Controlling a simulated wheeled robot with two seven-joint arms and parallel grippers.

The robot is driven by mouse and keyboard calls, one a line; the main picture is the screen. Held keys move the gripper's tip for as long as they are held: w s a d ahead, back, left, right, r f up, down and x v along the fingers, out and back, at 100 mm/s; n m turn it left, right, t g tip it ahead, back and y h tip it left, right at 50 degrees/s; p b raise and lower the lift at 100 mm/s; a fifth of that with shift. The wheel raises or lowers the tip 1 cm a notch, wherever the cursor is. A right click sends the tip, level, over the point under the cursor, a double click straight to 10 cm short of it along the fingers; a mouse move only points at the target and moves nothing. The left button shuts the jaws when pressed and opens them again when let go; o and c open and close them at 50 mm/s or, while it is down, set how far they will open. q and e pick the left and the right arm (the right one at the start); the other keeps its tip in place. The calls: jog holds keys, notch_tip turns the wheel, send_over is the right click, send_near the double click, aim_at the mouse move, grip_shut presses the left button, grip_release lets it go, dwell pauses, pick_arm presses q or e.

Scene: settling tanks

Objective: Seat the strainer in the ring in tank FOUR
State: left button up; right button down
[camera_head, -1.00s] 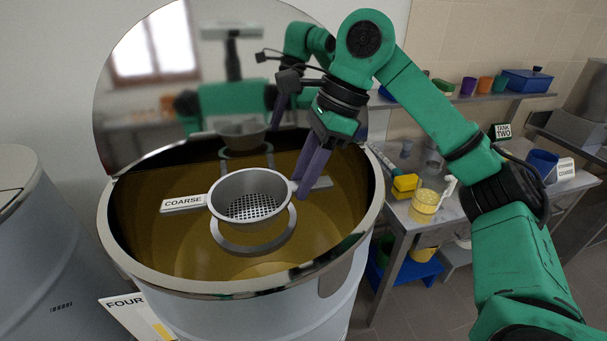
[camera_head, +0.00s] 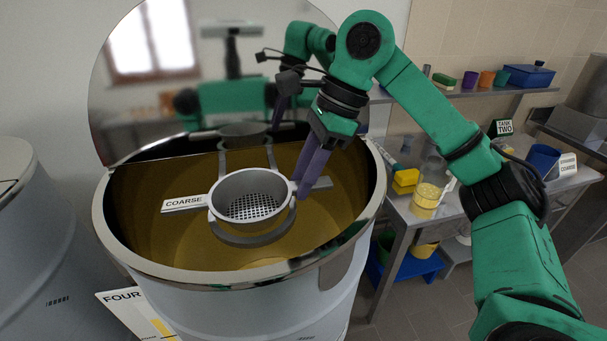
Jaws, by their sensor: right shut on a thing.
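The strainer (camera_head: 252,205) is a grey metal bowl with a perforated bottom. It has a flat tab labelled COARSE (camera_head: 184,203) on its left and another flat tab on its right. My right gripper (camera_head: 304,190) is shut on the strainer's right side and holds it roughly level inside tank FOUR (camera_head: 112,232). The grey ring (camera_head: 250,239) shows just below the strainer's front edge, above the brown liquid. The strainer covers most of the ring's opening, and I cannot tell whether they touch. My left gripper is not in view.
The tank's raised mirror-like lid (camera_head: 135,110) stands behind, reflecting my arm. The round metal rim surrounds the strainer. A table (camera_head: 385,211) at right holds a yellow container (camera_head: 425,200) and a blue one (camera_head: 543,160). Another tank (camera_head: 30,240) stands left.

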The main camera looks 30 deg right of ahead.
jog(key=shift+f+b, duration=0.85)
jog(key=shift+f, duration=0.25)
jog(key=c, duration=0.5)
grip_release()
jog(key=shift+r, duration=0.1)
jog(key=v, duration=0.3)
jog(key=shift+r, duration=0.15)
jog(key=p+v, duration=0.6)
jog(key=v, duration=0.5)
jog(key=shift+p, duration=0.4)
jog(key=shift+d, duration=0.1)
